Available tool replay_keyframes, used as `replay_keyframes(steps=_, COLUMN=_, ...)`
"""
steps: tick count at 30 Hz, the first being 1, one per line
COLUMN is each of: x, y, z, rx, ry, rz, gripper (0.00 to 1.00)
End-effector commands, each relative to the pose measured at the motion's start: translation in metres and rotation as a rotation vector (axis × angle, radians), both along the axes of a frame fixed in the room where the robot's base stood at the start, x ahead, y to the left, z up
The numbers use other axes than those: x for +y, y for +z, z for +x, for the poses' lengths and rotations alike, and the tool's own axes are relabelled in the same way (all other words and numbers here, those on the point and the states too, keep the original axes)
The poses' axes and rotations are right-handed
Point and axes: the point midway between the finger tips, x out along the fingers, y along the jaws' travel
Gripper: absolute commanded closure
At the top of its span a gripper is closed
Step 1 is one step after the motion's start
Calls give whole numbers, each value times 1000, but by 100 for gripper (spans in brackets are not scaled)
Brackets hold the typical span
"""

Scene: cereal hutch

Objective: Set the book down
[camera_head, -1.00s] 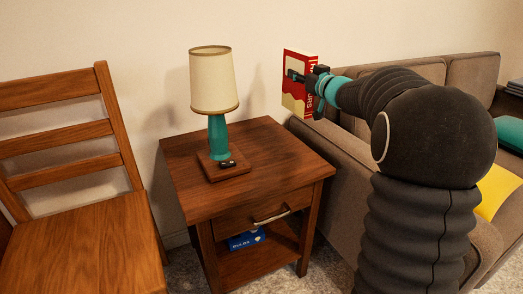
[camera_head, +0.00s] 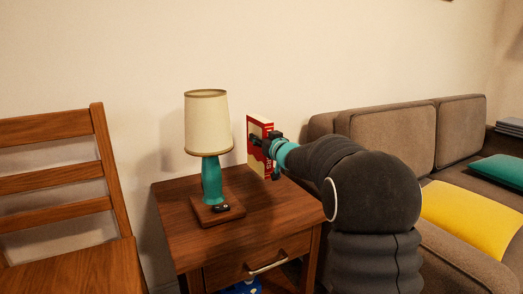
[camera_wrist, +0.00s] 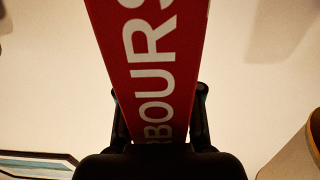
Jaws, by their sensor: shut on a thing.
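A red and cream book (camera_head: 256,128) is held upright in my gripper (camera_head: 264,143), behind and to the right of the lamp. In the wrist view, its red spine with large white letters (camera_wrist: 150,70) runs up between the fingers of my gripper (camera_wrist: 162,115). My gripper is shut on the book. The wooden side table (camera_head: 270,203) is below. The book's lower edge is partly hidden by my gripper, and I cannot tell its exact height above the tabletop.
A lamp with a teal base (camera_head: 212,180) stands on the left of the tabletop, close to the book. The tabletop's right and front parts are clear. A wooden chair (camera_head: 105,175) is left; a brown sofa (camera_head: 385,140) with yellow and teal cushions is right.

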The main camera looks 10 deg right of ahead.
Motion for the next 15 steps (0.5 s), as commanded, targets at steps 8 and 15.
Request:
replay_keyframes(steps=8, x=0, y=-32, z=0, rx=-1, ry=0, rz=-1, gripper=100)
replay_keyframes(steps=15, x=0, y=-31, z=0, rx=-2, ry=0, rz=1, gripper=100)
